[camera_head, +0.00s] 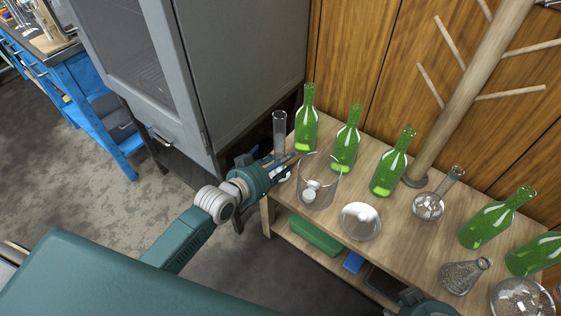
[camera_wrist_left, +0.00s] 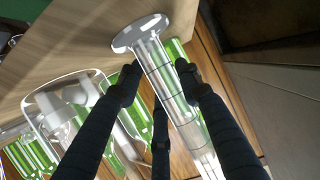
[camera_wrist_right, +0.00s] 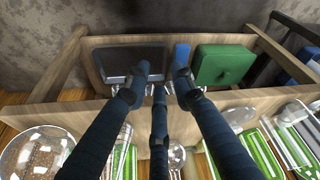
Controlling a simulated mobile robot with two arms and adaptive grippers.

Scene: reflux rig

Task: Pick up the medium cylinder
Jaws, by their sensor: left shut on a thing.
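A tall clear glass cylinder (camera_head: 279,128) stands upright at the left end of the wooden table, next to the green bottles. My left gripper (camera_head: 287,164) is shut around it; its fingers hide the lower part in the head view. In the left wrist view the cylinder (camera_wrist_left: 172,85) lies between the dark fingers (camera_wrist_left: 158,82), with its round foot close to the table's wood. I cannot tell whether the foot touches the table. My right gripper (camera_wrist_right: 160,84) is open and empty in the right wrist view, near the table's front edge and lower shelf.
A glass beaker (camera_head: 321,185) stands just right of my left gripper. Several green bottles (camera_head: 306,122), a glass dish (camera_head: 360,220) and flasks (camera_head: 466,275) fill the table. A wooden rack (camera_head: 465,90) rises behind, and a grey cabinet (camera_head: 240,75) stands left.

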